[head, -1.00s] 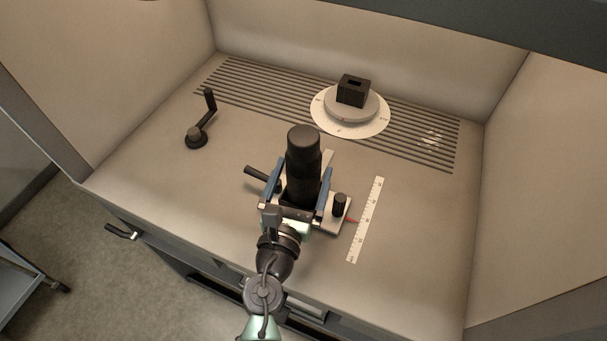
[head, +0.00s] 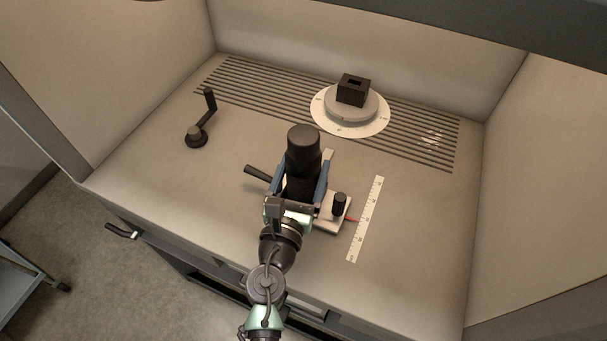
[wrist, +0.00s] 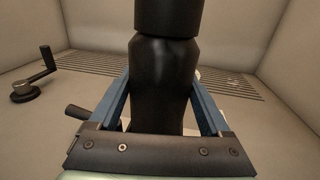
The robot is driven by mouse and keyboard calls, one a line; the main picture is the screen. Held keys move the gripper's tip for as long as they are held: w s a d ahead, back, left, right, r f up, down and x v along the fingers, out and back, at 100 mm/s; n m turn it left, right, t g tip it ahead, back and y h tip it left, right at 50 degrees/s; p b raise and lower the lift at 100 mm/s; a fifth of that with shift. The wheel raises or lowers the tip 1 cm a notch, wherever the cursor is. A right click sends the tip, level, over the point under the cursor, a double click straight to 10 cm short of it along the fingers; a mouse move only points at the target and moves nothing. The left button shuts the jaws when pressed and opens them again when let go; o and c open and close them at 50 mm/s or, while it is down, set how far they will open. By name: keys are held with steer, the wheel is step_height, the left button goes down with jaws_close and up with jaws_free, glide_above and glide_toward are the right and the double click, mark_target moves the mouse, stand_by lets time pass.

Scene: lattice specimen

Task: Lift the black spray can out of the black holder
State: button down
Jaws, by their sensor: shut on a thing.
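The black spray can (head: 303,152) stands upright near the middle of the bench, its wide cap on top. It fills the middle of the wrist view (wrist: 164,80). My gripper (head: 299,178) reaches it from the front. Its two blue fingers lie along the can's left and right sides, shut on it. The black holder around the can's lower part is hidden behind my gripper and the can, so I cannot tell whether the can's base is still inside it. A pale plate with a black knob (head: 339,205) shows to the right of my gripper.
A white round dial with a grey disc (head: 373,112) and a black slotted block (head: 353,90) stands at the back. A black crank (head: 197,136) is at left. A white ruler (head: 366,220) lies at right. Slots line the back; side walls enclose the bench.

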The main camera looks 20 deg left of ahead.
steer(key=shift+r, duration=0.2)
step_height(320, 180, up, 18)
steer(key=p, duration=1.2)
steer(key=shift+p, duration=0.4)
steer(key=shift+f, duration=0.1)
